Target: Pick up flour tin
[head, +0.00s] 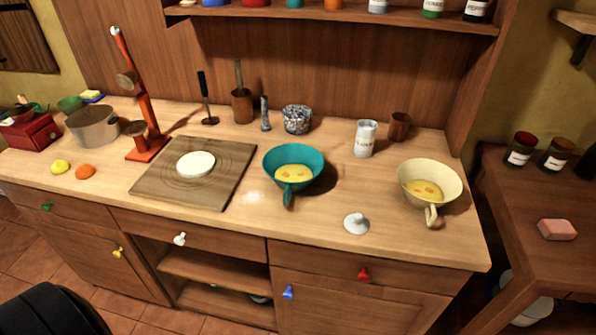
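The flour tin (365,139) is a small white cylinder with dark lettering on its front. It stands upright at the back right of the wooden counter (240,225), between the teal bowl and a brown cup. A small white lid-like piece with a knob (356,223) lies near the counter's front edge, apart from the tin. Neither of my grippers shows in the head view. Nothing touches the tin.
A teal handled bowl (292,160) and a cream handled bowl (430,186) with yellow contents flank the tin's front. A brown cup (399,126) is close to the tin's right; a speckled pot (296,119) stands left. A shelf (340,22) overhangs behind. Counter directly before the tin is clear.

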